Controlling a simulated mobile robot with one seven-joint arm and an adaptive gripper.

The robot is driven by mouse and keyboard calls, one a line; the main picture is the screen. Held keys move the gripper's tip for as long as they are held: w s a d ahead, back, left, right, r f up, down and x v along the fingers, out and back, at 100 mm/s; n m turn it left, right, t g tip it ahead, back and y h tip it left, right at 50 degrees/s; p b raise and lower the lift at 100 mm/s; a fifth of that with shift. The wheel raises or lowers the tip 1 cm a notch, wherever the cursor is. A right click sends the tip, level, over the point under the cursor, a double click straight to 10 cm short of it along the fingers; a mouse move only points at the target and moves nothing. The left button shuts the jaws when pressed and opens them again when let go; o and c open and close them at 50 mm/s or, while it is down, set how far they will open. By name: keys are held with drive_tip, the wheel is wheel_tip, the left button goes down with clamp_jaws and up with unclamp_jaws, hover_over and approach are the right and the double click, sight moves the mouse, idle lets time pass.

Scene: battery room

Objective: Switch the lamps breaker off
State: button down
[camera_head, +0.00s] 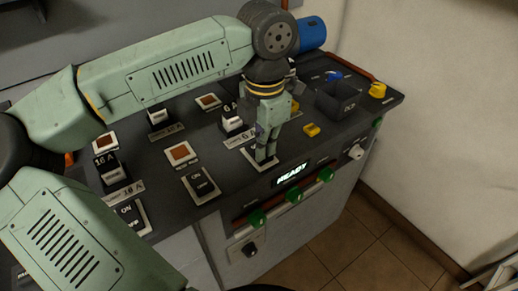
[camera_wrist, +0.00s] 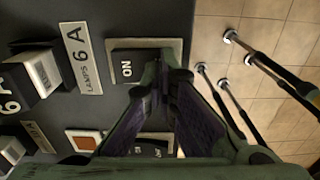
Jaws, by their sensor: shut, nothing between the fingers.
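The lamps breaker is a dark rocker in a pale frame, beside a plate reading "LAMPS 6 A" (camera_wrist: 89,66). In the wrist view its rocker (camera_wrist: 127,68) shows the word ON on the visible left part; the right part is hidden behind my fingertips. My gripper (camera_wrist: 164,68) is shut and empty, with its tips over this rocker. In the head view my gripper (camera_head: 265,160) points down at the breaker's pale frame (camera_head: 249,157) and hides most of it. I cannot tell whether the tips touch the rocker.
Another rocker (camera_head: 200,185) and an orange-brown square indicator (camera_head: 181,153) lie to the left. A raised 6 A block (camera_head: 232,122) stands behind. A lit READY display (camera_head: 292,174) and green knobs (camera_head: 294,195) are at the front edge. A dark open bin (camera_head: 337,102) is at right.

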drive_tip(key=shift+r+p, duration=2.05)
drive_tip(key=shift+r, duration=1.45)
